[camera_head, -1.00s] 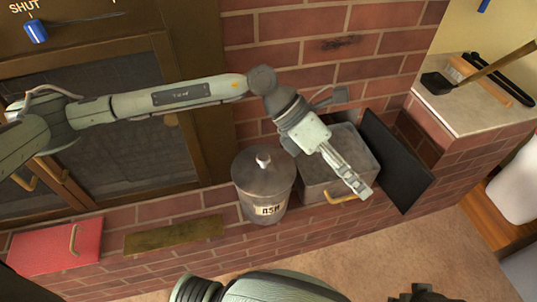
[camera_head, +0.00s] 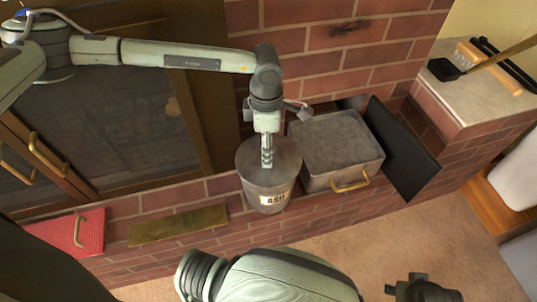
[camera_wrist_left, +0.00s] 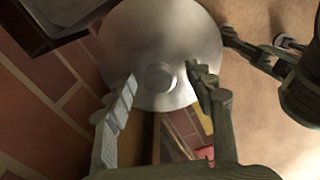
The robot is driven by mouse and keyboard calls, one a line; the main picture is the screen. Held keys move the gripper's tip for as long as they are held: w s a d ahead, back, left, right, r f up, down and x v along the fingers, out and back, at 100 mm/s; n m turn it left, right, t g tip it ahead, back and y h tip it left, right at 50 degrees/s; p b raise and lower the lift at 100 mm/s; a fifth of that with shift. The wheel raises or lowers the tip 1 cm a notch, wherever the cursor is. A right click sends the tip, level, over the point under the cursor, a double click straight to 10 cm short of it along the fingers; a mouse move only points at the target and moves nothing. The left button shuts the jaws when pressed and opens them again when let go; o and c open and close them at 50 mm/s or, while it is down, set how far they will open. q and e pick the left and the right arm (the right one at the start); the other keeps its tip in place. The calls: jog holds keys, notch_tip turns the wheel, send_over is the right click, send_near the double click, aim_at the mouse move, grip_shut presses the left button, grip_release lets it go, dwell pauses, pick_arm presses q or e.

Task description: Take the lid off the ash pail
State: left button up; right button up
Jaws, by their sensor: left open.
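The ash pail (camera_head: 268,200) is a grey metal bucket with an "ASH" label, standing on the brick ledge. Its round lid (camera_head: 287,155) is on top; in the left wrist view the lid (camera_wrist_left: 165,30) fills the upper middle. My left gripper (camera_head: 267,160) points down over the lid in the head view and hides its knob. In the left wrist view the knob (camera_wrist_left: 160,76) shows between the two parted fingers of my left gripper (camera_wrist_left: 163,85); I cannot tell how far below them it is. My right gripper (camera_head: 410,288) is at the lower right, away from the pail.
A grey metal box (camera_head: 337,145) with a brass handle stands close to the right of the pail, with a dark panel (camera_head: 402,150) beyond it. A brass plate (camera_head: 178,225) and a red item (camera_head: 75,233) are left. A brush (camera_head: 490,68) lies on the right-hand ledge.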

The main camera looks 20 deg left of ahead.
pick_arm(q)
jog(key=shift+f, duration=0.25)
jog(key=shift+c, duration=0.7)
grip_shut()
pick_arm(e)
jog(key=shift+w+a+r, duration=0.15)
jog(key=shift+w+a, duration=0.1)
jog(key=shift+w, duration=0.1)
pick_arm(q)
jog(key=shift+r, duration=0.2)
jog(key=shift+r, duration=0.25)
notch_tip(320, 180, up, 4)
jog(key=shift+f+b, duration=0.25)
jog(key=shift+b, duration=0.05)
jog(key=s+a+r, duration=0.2)
jog(key=s+r, duration=0.4)
jog(key=s, duration=0.5)
jog(key=shift+s+a+r+b, duration=0.15)
jog(key=shift+a+r+b, duration=0.2)
jog(key=shift+a+b, duration=0.1)
pick_arm(e)
notch_tip(320, 180, up, 3)
jog(key=shift+d+r, duration=0.15)
